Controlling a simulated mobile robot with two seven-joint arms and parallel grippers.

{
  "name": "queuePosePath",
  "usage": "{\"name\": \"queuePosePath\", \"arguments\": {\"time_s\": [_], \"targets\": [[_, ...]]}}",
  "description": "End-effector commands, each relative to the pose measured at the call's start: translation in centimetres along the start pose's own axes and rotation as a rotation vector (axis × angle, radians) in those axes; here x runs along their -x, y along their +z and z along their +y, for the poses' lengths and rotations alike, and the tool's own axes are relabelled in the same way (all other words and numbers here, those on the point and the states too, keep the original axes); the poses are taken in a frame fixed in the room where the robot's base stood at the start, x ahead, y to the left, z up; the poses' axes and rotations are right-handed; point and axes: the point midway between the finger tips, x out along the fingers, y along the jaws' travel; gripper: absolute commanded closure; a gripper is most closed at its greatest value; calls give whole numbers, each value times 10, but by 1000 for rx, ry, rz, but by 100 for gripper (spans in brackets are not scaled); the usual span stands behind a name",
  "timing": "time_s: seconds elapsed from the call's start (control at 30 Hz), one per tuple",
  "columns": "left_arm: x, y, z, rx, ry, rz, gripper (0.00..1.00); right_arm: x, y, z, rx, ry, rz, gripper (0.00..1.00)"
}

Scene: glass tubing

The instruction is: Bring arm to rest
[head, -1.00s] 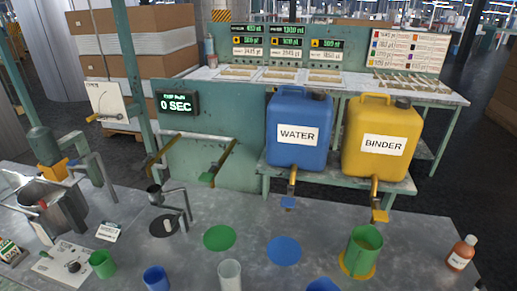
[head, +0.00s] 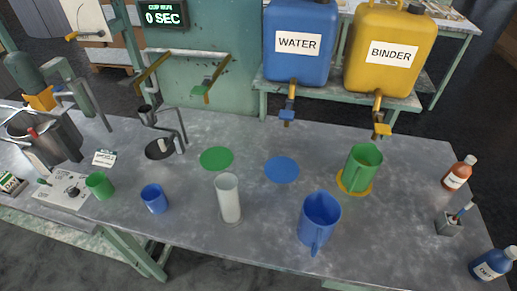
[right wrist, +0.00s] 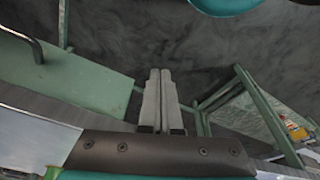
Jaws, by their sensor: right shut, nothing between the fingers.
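My right gripper (right wrist: 160,100) shows in the right wrist view with its two grey fingers together and nothing between them. It points toward the dark floor, with green table framework beside it. Neither of my grippers shows in the head view, so my left gripper is out of sight.
The grey workbench (head: 270,240) holds a large blue jug (head: 319,218), a green jug (head: 363,168) on a yellow disc, a white cylinder (head: 229,198), and small green (head: 99,186) and blue (head: 154,198) cups. Blue (head: 300,40) and yellow (head: 383,50) canisters stand behind.

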Motion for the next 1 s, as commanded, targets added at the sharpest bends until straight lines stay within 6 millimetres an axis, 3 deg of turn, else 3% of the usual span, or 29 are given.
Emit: {"name": "queuePosePath", "arguments": {"time_s": [0.03,0.2,0.5,0.73,1.0], "targets": [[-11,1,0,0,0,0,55,-27,15,-1,2,-1,-16,100],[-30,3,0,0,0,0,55,-88,58,-4,8,-5,-45,100],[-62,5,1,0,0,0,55,-170,149,-8,20,-10,-95,100],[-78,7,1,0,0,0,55,-197,202,-8,27,-11,-120,100],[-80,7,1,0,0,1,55,-200,216,-8,29,-12,-125,100]]}}
